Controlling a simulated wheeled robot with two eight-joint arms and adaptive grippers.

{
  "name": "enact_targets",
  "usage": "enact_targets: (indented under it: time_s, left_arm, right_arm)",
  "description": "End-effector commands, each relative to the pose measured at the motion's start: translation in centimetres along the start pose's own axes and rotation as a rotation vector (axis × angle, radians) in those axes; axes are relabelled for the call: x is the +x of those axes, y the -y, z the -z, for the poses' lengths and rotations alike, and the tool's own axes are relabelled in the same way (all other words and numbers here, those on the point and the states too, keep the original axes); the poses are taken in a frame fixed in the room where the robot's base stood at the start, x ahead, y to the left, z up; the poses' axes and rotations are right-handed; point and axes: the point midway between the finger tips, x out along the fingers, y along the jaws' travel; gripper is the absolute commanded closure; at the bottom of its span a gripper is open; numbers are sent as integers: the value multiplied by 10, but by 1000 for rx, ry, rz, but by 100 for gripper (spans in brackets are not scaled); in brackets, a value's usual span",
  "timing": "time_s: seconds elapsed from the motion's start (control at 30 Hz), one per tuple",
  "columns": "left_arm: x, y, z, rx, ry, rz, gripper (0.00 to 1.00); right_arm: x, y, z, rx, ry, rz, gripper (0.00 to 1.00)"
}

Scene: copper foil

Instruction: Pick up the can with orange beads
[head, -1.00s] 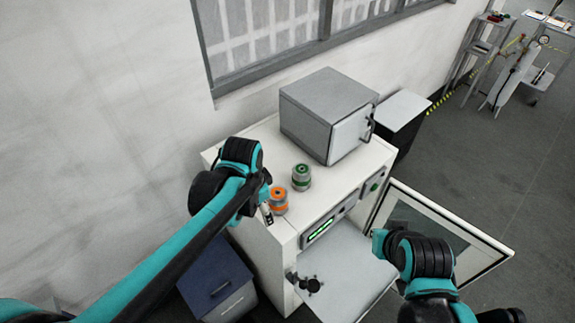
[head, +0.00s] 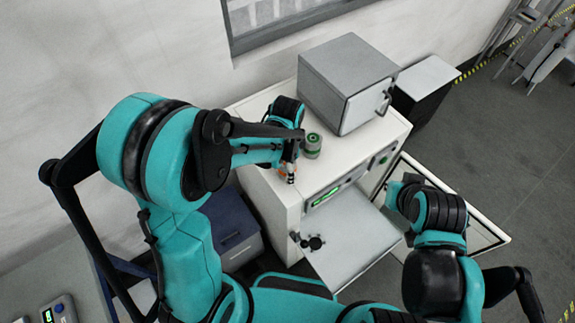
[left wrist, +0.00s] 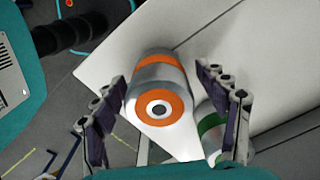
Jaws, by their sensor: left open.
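The can with orange beads (left wrist: 158,72) has orange bands and lies between the two open fingers of my left gripper (left wrist: 168,110) in the left wrist view. A gap shows on each side of it. In the head view my left gripper (head: 289,172) is at the white cabinet's front left edge and hides most of this can. A similar can with green bands (head: 312,145) stands just to the right; in the left wrist view it is partly hidden behind the right finger (left wrist: 211,136). My right arm shows at the right, but its fingers cannot be seen.
The white cabinet top (head: 345,165) carries a grey box oven (head: 340,85) behind the cans. The cabinet's open door (head: 475,225) and pulled-out panel (head: 345,250) are in front. A blue-lidded bin (head: 232,225) stands left of the cabinet.

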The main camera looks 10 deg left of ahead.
Motion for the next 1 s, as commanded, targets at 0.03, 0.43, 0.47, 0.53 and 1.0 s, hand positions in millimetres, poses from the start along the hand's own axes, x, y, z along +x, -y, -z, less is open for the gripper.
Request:
enact_targets:
  time_s: [0.03,0.43,0.47,0.53,1.0]
  left_arm:
    - [3,0,0,0,0,0,27]
    - [3,0,0,-1,0,0,74]
    - [3,0,0,-1,0,0,82]
    - [3,0,0,-1,0,0,88]
    - [-14,0,0,-1,0,0,88]
  right_arm:
    - [0,0,0,0,0,0,100]
    - [0,0,0,0,0,0,100]
    - [0,0,0,0,0,0,100]
    - [0,0,0,0,0,0,100]
    - [-1,0,0,0,0,0,100]
